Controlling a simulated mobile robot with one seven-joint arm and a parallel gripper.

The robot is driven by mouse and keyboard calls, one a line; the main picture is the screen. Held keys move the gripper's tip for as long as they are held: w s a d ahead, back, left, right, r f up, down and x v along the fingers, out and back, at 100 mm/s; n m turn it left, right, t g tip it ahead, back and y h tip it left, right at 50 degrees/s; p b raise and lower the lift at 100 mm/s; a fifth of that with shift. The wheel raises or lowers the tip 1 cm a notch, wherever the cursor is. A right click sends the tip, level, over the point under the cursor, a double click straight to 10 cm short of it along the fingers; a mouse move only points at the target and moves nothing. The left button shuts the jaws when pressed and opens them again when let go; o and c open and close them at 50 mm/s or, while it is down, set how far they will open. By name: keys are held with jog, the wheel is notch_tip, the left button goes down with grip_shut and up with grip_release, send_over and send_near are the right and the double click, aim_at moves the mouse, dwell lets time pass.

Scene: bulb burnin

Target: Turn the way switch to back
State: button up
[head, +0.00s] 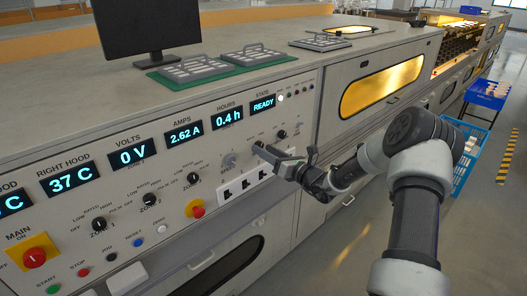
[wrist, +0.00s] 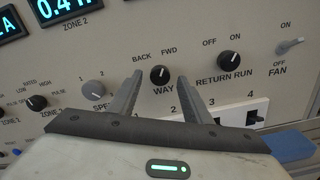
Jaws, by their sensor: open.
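The way switch (wrist: 160,75) is a round black knob on the panel, under the labels BACK at its upper left and FWD at its upper right. I cannot tell for certain which label its pointer faces. My gripper (wrist: 160,80) is open, with one finger to the left and one to the right of the knob in the wrist view. The fingers appear apart from the knob; how far they are from the panel is hard to judge. In the head view my gripper (head: 285,151) is in front of the panel, and I cannot clearly make out the way switch there.
The grey speed knob (wrist: 94,91) is left of the way switch, and the black return run knob (wrist: 229,59) is right. The fan toggle (wrist: 290,46) is farther right. A blue crate (head: 466,150) stands behind my arm.

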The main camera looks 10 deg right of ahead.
jog(key=shift+x, duration=0.8)
jog(key=c, duration=1.1)
jog(key=shift+o, duration=0.2)
jog(key=shift+n+b, duration=0.3)
jog(key=shift+d+f+n+b, duration=0.1)
jog(key=shift+n+b, duration=4.65)
jog(key=shift+n, duration=0.85)
